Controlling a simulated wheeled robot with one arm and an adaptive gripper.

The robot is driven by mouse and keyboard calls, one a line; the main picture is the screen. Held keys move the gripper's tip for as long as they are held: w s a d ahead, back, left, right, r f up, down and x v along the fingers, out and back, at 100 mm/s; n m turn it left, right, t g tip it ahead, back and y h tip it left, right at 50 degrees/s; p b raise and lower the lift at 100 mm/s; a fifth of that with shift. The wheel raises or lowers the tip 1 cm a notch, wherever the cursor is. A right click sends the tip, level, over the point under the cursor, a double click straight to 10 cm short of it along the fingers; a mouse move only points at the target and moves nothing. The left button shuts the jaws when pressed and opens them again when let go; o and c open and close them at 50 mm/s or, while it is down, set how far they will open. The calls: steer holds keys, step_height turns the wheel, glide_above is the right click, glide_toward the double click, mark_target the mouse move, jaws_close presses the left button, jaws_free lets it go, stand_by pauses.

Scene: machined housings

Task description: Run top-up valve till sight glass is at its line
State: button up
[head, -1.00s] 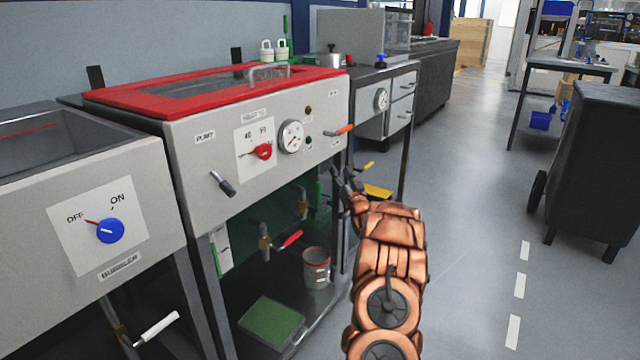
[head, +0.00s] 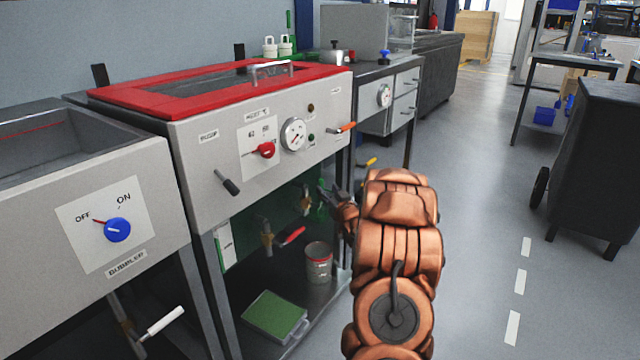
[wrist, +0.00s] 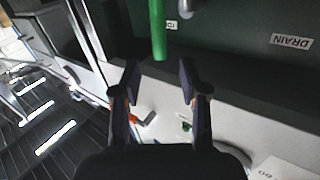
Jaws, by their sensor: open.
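My gripper (head: 329,196) is under the right end of the red-topped tank in the head view, its dark fingers partly hidden by my wrist. In the wrist view its jaws (wrist: 158,82) are open and empty, with a green bar (wrist: 158,28) just beyond the gap, apart from the fingers. Below the tank are a brass valve with a red lever (head: 291,236) and another brass valve (head: 305,203). A DRAIN label (wrist: 291,42) shows upside down in the wrist view. I cannot tell which valve is the top-up valve, and I cannot make out the sight glass or its line.
The tank's front panel (head: 210,170) overhangs the space, with an orange lever (head: 346,128) and a black PUMP lever (head: 228,182). A can (head: 318,268) and a green-topped tray (head: 273,316) occupy the lower shelf. The floor to the right is open, up to a dark cart (head: 607,165).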

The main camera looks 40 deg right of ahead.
mark_target(322, 183)
steer(key=b+x, duration=0.1)
steer(key=x, duration=0.4)
steer(key=shift+f, duration=0.1)
steer(key=shift+b+x, duration=0.35)
steer(key=shift+x, duration=0.45)
jaws_close()
